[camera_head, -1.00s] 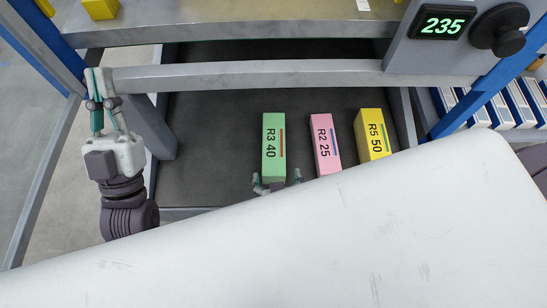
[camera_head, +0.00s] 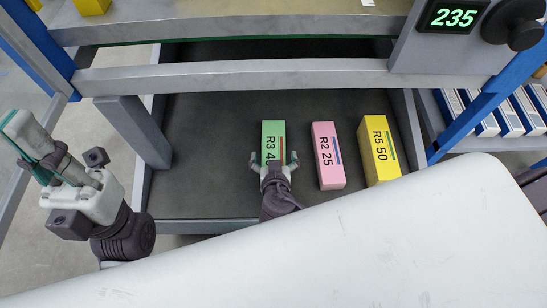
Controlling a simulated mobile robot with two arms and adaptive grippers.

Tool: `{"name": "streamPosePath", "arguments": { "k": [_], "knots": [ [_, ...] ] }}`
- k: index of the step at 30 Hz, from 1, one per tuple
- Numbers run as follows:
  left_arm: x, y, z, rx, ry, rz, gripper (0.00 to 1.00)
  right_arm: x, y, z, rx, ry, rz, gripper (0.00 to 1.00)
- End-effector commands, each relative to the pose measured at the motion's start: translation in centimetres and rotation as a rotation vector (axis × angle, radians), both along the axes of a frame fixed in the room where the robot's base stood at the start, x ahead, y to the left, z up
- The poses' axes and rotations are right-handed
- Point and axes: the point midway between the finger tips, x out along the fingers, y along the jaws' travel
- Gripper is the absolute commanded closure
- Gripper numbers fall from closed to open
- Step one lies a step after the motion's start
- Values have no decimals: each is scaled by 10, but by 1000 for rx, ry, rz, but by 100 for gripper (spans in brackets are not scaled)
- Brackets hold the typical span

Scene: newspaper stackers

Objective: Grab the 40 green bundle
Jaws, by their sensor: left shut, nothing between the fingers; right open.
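The green bundle (camera_head: 273,134), marked R3 with its number partly covered, lies on the dark lower shelf. It is the leftmost of three bundles there. My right gripper (camera_head: 274,162) is open at the near end of the green bundle, with one finger on each side of it. The near end is hidden behind the gripper, so I cannot tell whether the fingers touch it. My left gripper (camera_head: 30,145) is shut and empty at the far left, outside the shelf frame.
A pink bundle (camera_head: 327,155) marked R2 25 and a yellow bundle (camera_head: 379,152) marked R5 50 lie to the right. A grey crossbar (camera_head: 240,76) spans above the shelf. The display (camera_head: 453,17) reads 235. The shelf left of the green bundle is clear.

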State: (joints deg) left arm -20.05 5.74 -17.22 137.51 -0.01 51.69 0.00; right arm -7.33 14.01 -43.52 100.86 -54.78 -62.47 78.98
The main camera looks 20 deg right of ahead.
Motion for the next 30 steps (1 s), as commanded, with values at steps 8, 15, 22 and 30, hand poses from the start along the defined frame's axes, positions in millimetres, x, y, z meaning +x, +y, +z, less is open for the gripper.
{"name": "streamPosePath", "arguments": {
  "k": [8, 15, 22, 30],
  "knots": [
    [0, 0, -11, 1, 2, 0, 100, 21, -5, -13, 0, 1, 1, 0],
    [1, 0, -10, 1, 3, 0, 100, 20, -5, -13, 0, 2, 1, 12],
    [1, 0, -11, 1, 3, 0, 100, 20, -6, -13, -1, 2, 1, 50],
    [1, 0, -11, 1, 3, 0, 100, 20, -6, -13, -4, 3, 2, 95]
  ]
}}
